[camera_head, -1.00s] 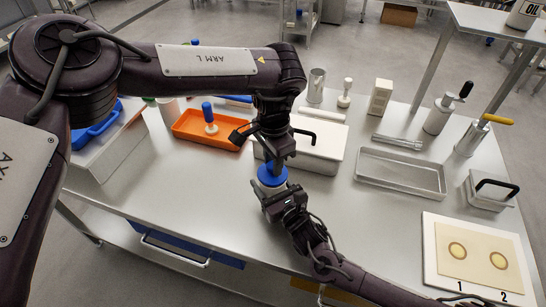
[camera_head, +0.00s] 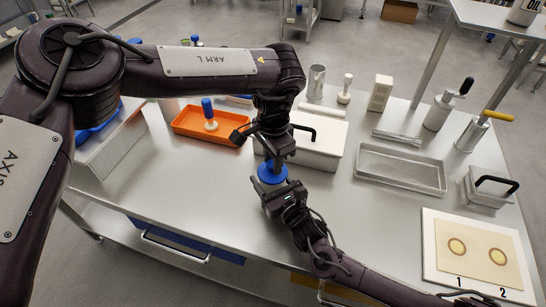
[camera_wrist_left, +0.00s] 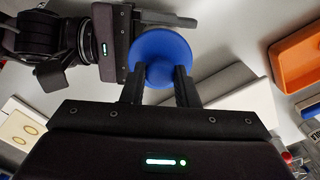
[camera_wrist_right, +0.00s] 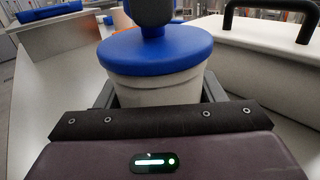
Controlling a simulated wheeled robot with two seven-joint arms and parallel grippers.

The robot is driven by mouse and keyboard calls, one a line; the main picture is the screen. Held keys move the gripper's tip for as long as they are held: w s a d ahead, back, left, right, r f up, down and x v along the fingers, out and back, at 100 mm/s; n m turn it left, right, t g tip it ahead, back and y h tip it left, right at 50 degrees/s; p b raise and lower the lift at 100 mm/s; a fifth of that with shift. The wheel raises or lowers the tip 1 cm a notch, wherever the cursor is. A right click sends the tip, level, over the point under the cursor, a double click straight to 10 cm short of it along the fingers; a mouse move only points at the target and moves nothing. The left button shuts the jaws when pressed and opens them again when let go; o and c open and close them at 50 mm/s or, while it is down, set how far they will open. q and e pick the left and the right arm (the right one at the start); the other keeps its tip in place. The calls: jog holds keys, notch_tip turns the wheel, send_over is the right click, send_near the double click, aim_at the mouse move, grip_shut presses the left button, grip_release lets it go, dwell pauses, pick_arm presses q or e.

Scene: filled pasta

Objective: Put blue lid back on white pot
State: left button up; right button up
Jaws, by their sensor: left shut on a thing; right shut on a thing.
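The blue lid (camera_head: 272,174) is level on top of the white pot (camera_wrist_right: 155,90) in the right wrist view, its rim over the pot's mouth with no clear gap. The lid (camera_wrist_left: 160,58) also shows in the left wrist view. My left gripper (camera_head: 275,160) comes from above and is shut on the lid's knob; its dark tips hide the knob. My right gripper (camera_head: 275,194) is shut around the pot's side, below the lid. The pot is mostly hidden in the head view.
A white box with a black handle (camera_head: 318,155) stands close behind the pot. An orange tray (camera_head: 180,125) with a blue-handled stamp is at the left. A metal tray (camera_head: 400,172) and a board with two yellow discs (camera_head: 448,280) are at the right. The table's front middle is clear.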

pick_arm(q)
jog(key=shift+f, duration=0.15)
jog(key=o, duration=1.1)
notch_tip(320, 180, up, 12)
jog(key=shift+r, duration=0.1)
pick_arm(e)
jog(key=o, duration=1.5)
jog(key=shift+s, duration=0.1)
